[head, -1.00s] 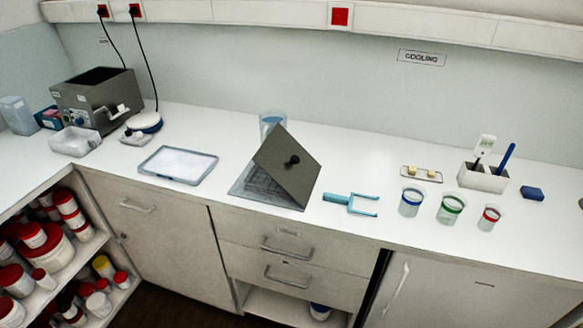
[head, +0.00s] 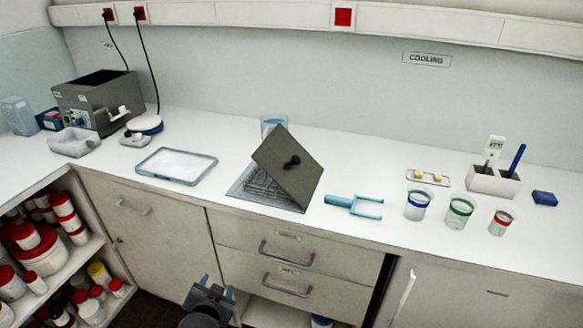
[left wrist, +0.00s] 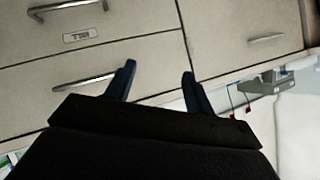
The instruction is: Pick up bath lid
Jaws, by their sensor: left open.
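The bath lid (head: 301,178) is a dark grey plate with a round black knob (head: 292,161). It stands tilted over a rack-like insert (head: 262,187) in the counter, the bath opening, in the head view. My left gripper (head: 218,284) is low in front of the drawers, below the counter edge and well apart from the lid. Its two blue-tipped fingers are spread and empty. In the left wrist view the open fingers (left wrist: 158,82) show against the drawer fronts. The lid is not seen in the left wrist view. My right gripper is not in view.
A light blue fork-like tool (head: 354,205) lies right of the lid, then beakers with blue (head: 417,204), green and red bands. A shallow tray (head: 177,167) lies to the left. A clear beaker (head: 272,124) stands behind the lid. Drawer handles (head: 287,252) stick out below the counter.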

